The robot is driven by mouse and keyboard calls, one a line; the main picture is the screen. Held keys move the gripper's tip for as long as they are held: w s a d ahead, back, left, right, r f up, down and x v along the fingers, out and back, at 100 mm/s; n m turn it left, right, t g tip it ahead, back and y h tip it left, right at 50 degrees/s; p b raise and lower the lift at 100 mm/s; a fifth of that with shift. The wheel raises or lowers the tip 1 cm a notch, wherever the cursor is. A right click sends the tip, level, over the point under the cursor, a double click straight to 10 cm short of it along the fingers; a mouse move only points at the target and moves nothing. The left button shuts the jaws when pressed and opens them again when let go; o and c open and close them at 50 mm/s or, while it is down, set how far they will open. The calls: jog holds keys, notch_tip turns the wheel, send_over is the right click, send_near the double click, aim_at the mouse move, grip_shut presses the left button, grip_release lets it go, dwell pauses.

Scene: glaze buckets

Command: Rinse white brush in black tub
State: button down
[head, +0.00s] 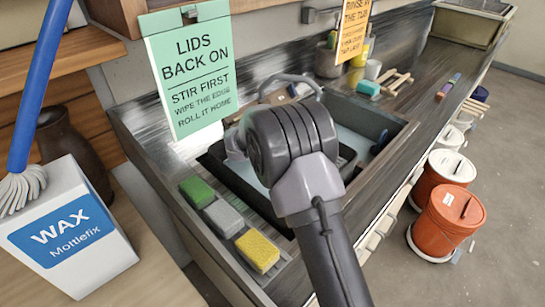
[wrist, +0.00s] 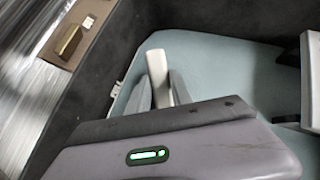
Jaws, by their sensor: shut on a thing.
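In the wrist view my gripper (wrist: 160,92) is shut on a pale white handle (wrist: 157,64), which I take for the white brush. Its bristles are hidden below the gripper body. The gripper is over a black-walled tub (wrist: 108,58) with a pale blue surface inside, probably water. I cannot tell whether the brush touches it. In the head view the dark tub (head: 348,162) is partly visible in the sink area behind my arm; my arm hides the gripper and brush.
Green (head: 196,191), grey (head: 223,217) and yellow (head: 257,251) sponges lie along the sink's near edge. A green sign (head: 192,75) stands behind. A wax box (head: 72,230) and blue-handled brush (head: 33,90) are at left. Orange buckets (head: 446,222) stand on the floor at right.

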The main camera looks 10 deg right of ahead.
jog(key=s+d+b, duration=0.3)
jog(key=d+b, duration=0.1)
jog(key=d, duration=0.2)
jog(key=shift+s, duration=0.1)
notch_tip(320, 180, up, 10)
jog(key=p, duration=0.9)
jog(key=shift+r+p, duration=0.2)
jog(key=shift+p, duration=0.15)
notch_tip(320, 180, up, 8)
jog(key=p, duration=0.7)
jog(key=shift+f, duration=0.25)
